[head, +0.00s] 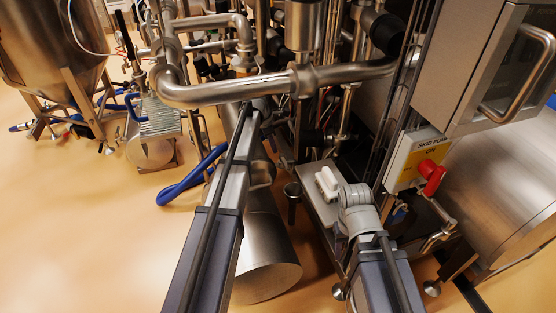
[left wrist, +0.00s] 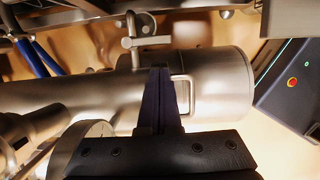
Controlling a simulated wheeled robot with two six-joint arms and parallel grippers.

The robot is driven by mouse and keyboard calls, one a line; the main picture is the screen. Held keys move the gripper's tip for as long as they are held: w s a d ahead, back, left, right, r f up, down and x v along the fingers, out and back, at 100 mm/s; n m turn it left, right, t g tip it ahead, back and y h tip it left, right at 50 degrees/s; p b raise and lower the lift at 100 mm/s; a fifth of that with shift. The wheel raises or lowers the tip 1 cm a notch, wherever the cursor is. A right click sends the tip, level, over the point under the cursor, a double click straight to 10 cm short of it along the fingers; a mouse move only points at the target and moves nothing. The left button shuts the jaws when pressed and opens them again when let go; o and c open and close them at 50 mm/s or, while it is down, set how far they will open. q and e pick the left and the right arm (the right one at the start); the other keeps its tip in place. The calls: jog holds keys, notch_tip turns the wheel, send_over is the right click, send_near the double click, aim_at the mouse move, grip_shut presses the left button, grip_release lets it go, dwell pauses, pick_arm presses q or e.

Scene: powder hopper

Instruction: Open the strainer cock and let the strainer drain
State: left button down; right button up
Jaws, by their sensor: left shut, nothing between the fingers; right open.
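The strainer is a broad steel cylinder (head: 268,262) slanting down below the pipework. It fills the middle of the left wrist view (left wrist: 222,82), with a bent handle (left wrist: 184,97) on its side. A small steel cock with a T-shaped lever (left wrist: 135,40) stands at its upper edge there. My left gripper (left wrist: 160,72) is shut and empty. Its fingertips lie in front of the cylinder, just below the cock in that picture; contact cannot be told. In the head view the left arm reaches up past the strainer. My right gripper (head: 357,203) is open beside a tray, its fingertips unclear.
A thick bent pipe (head: 270,88) crosses above my left arm. A red pump switch (head: 431,172) and cabinet stand at right. A blue hose (head: 185,182) lies at left. Open floor stretches left.

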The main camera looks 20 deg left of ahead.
aim_at(284, 162)
pick_arm(q)
jog(key=b+x, duration=0.9)
jog(key=x, duration=0.1)
jog(key=shift+b, duration=0.3)
jog(key=shift+d+n, duration=0.2)
jog(key=shift+n, duration=0.1)
